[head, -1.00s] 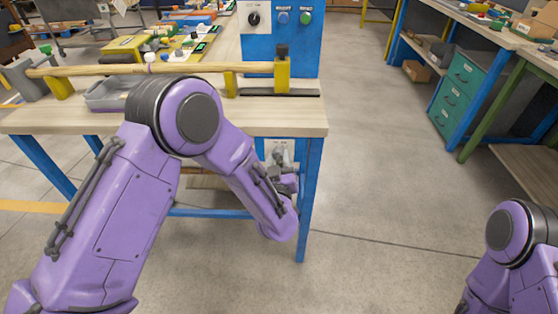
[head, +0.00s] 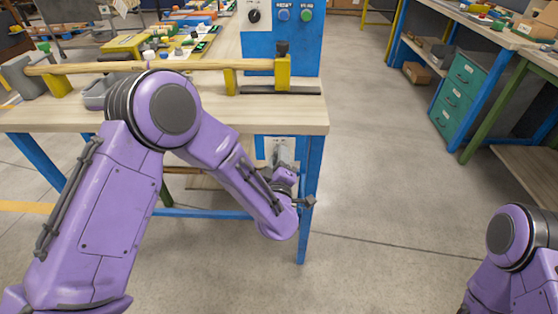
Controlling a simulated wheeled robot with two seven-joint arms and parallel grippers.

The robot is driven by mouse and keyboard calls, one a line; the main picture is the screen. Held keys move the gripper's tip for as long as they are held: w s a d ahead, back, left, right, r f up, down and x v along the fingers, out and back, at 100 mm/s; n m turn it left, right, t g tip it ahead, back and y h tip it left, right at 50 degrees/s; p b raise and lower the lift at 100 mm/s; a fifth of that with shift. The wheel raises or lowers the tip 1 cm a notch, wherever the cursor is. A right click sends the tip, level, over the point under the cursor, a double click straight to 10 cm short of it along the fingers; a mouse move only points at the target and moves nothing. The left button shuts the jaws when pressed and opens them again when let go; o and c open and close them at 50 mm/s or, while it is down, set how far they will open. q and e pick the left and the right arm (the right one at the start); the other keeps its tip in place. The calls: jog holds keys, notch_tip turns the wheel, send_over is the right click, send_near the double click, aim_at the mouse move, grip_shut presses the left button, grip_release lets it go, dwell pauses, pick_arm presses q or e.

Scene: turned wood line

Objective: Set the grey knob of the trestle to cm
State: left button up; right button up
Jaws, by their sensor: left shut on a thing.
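A white panel (head: 263,146) with small blue marks sits under the bench's front edge, by the blue leg of the trestle. My left gripper (head: 281,152) reaches up to this panel from below and is shut at its face. The grey knob is hidden by the jaws, so its setting and the cm mark cannot be read. My left wrist is turned, with a small bracket sticking out to the right. My right arm shows at the lower right, but its gripper is out of view.
The wooden bench top (head: 200,115) lies above my left forearm. A blue control box (head: 283,45) stands behind. The floor to the right is clear, up to green drawers (head: 457,90).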

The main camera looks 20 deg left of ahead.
pick_arm(q)
jog(key=shift+n, duration=0.6)
jog(key=o, duration=1)
jog(key=shift+o, duration=0.2)
jog(key=shift+s, duration=0.1)
jog(key=b+v, duration=0.1)
jog(key=v, duration=0.9)
jog(key=shift+s, duration=0.2)
jog(key=shift+d, duration=0.1)
